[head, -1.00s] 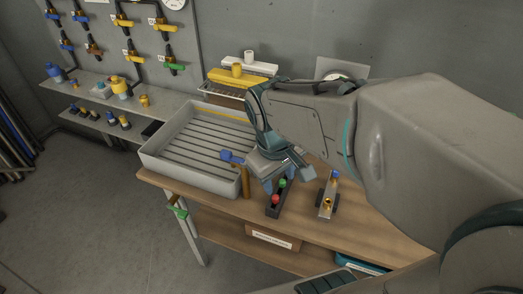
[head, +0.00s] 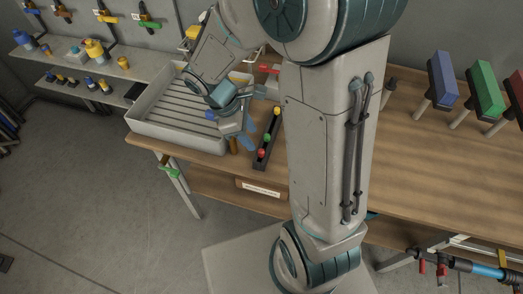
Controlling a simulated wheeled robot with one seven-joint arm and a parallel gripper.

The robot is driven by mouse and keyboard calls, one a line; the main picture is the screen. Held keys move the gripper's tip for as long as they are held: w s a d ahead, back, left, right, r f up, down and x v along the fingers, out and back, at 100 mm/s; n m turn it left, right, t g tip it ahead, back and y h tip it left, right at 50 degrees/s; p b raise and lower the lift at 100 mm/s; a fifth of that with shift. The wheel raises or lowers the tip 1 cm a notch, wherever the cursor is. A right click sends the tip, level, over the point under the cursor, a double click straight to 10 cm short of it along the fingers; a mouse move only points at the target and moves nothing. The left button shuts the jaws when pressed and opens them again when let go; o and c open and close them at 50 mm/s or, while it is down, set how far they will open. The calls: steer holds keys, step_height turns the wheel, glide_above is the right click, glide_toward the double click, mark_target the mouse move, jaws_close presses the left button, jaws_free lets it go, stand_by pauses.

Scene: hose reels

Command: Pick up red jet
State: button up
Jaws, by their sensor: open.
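A small red jet (head: 262,153) stands at the near end of a narrow dark rack (head: 272,132) on the wooden workbench. A green jet (head: 267,137) sits behind it, and a yellow one (head: 277,111) stands at the rack's far end. My gripper (head: 239,135) is just left of the rack, by the near right corner of the grey tray, and points down. Its blue-grey fingers are apart and hold nothing that I can see. The red jet is in clear view beside the fingers; I cannot tell the exact gap or height difference.
A ribbed grey tray (head: 146,117) stands left of the rack. A brown upright piece (head: 234,146) is close by my gripper. My arm hides the bench right of the rack. Blue (head: 443,80) and green (head: 483,88) blocks on pegs stand far right. The front right bench top is bare.

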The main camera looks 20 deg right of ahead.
mark_target(261, 150)
steer(key=x, duration=0.6)
steer(key=shift+s+d+f, duration=0.15)
steer(key=shift+s+f, duration=0.05)
jaws_close()
